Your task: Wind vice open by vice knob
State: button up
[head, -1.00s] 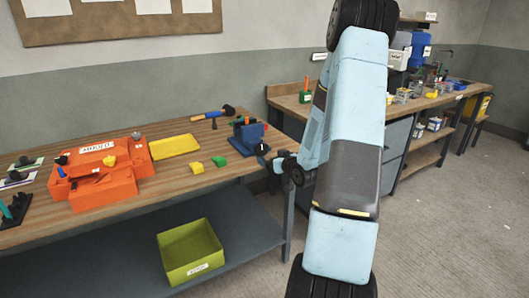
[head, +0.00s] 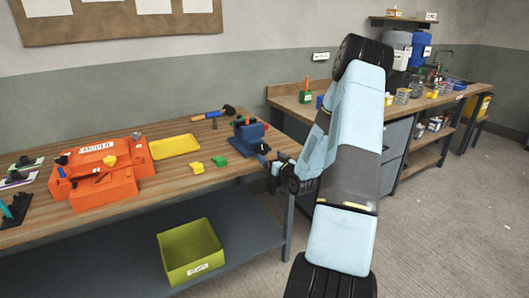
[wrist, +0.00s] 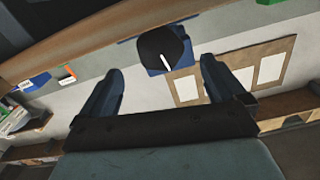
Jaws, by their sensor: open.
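The blue vice (head: 247,133) stands at the right end of the wooden workbench. In the wrist view, its dark round vice knob (wrist: 160,48) with a white pointer mark faces me, with blue vice body (wrist: 152,70) showing behind it. My gripper (wrist: 163,68) is open, and its two fingers lie to either side of the knob in the picture. The knob shows beyond the fingertips, and I see no contact. In the head view, my gripper (head: 267,160) is at the bench's right end, close in front of the vice; the knob is hard to make out there.
An orange mould (head: 112,190), a yellow tray (head: 174,146), a yellow block (head: 196,167) and a green block (head: 219,161) lie left of the vice. A green bin (head: 191,252) is on the lower shelf. Open floor (head: 450,230) lies to the right.

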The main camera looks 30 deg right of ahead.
aim_at(263, 150)
jog(key=w, duration=0.6)
jog(key=shift+w+a, duration=0.1)
jog(key=shift+w, duration=0.15)
jog(key=c, duration=1)
jog(key=shift+c, duration=0.2)
